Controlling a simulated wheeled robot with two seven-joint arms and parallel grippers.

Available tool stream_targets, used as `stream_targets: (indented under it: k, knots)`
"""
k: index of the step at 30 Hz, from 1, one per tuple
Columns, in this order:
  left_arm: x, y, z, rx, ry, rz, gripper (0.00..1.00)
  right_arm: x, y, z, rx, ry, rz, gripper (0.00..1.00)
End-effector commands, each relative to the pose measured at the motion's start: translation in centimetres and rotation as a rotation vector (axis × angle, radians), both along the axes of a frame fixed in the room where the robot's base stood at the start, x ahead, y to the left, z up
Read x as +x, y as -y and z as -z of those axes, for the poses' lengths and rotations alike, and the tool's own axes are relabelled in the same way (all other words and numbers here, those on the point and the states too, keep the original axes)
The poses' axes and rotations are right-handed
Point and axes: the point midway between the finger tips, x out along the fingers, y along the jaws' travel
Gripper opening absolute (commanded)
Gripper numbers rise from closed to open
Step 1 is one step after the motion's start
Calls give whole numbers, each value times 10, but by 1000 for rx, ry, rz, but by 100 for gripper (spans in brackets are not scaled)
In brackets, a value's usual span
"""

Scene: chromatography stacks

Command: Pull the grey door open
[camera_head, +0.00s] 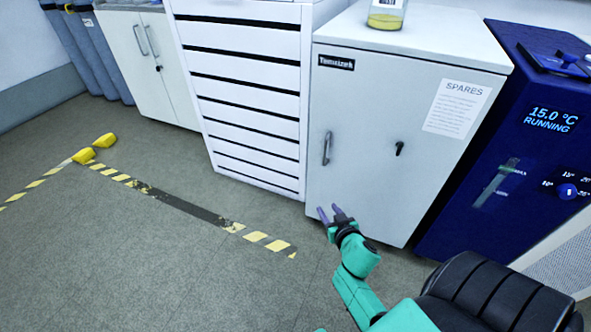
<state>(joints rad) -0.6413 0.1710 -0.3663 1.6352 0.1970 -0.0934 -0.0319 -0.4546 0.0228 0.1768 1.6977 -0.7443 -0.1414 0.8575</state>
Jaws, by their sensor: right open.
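The grey door (372,165) is the front of a light grey cabinet labelled Tomsizek, with a SPARES notice at its upper right. It looks closed. A vertical bar handle (327,148) sits on its left side, and a small dark latch or key (399,148) is to the right of the handle. My right gripper (331,213) is in front of the door's lower left part, below the handle and apart from it. Its two purple-grey fingers are spread and empty. My left gripper is out of view.
A white drawer stack (250,100) adjoins the cabinet on the left. A blue chiller (490,205) stands on the right. A bottle with yellow liquid (386,18) stands on the cabinet top.

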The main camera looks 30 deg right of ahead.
Motion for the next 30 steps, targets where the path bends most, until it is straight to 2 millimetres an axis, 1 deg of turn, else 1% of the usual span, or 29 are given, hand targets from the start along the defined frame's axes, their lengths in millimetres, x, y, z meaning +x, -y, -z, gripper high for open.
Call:
stream_targets:
  k: [1,3,6,9,12,14,16,24,27,30]
  knots:
    - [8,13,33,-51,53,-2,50,6,10,15,-21,92,25,46]
    - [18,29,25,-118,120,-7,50,7,22,-14,-49,210,54,46]
    - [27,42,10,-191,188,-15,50,4,28,-50,-82,331,75,46]
    - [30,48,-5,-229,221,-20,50,0,31,-74,-100,389,83,46]
    - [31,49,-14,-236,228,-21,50,6,33,-85,-103,404,83,46]
    - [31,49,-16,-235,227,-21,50,15,36,-87,-104,402,81,46]
    - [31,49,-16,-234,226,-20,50,30,42,-88,-107,403,82,46]
    - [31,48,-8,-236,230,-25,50,98,69,-85,-105,401,83,46]
    - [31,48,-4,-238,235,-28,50,117,77,-84,-103,400,85,46]
    - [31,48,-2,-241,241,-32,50,130,82,-84,-101,399,85,46]
